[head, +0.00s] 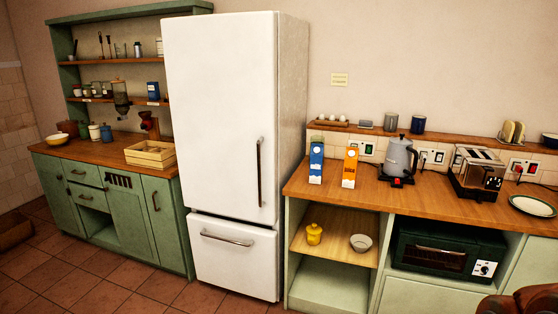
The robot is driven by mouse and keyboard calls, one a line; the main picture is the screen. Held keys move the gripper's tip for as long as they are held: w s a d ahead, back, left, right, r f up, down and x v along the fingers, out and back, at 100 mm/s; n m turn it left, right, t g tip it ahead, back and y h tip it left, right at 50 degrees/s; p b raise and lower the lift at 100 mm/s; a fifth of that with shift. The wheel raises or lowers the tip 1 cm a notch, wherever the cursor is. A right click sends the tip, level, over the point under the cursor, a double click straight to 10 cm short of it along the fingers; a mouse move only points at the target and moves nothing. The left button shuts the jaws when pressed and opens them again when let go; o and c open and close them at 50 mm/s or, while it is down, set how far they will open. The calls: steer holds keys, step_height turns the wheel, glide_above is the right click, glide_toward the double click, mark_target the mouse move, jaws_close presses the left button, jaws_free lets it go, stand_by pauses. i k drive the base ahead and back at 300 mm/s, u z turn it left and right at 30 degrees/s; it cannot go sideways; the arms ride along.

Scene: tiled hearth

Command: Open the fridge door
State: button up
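The white fridge (220,110) stands upright in the middle of the head view, between two counters. Its tall upper door is shut and has a vertical metal handle (260,172) near the door's right edge. Below it is a shut lower drawer (235,262) with a horizontal handle (227,239). My gripper is not clearly visible in this view. A reddish-brown part shows at the bottom right corner, and I cannot tell what it is.
A green cabinet (128,215) with shelves stands left of the fridge, holding a wooden crate (150,153). The right counter (420,198) bears cartons, a kettle (398,158), a toaster (478,172) and a plate (532,206). A dark oven (447,250) sits below. Tiled floor (130,285) in front is clear.

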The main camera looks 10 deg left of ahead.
mark_target(221, 69)
steer(key=i, duration=1.25)
steer(key=u, duration=3.45)
steer(key=i, duration=1.2)
steer(key=z, duration=2.4)
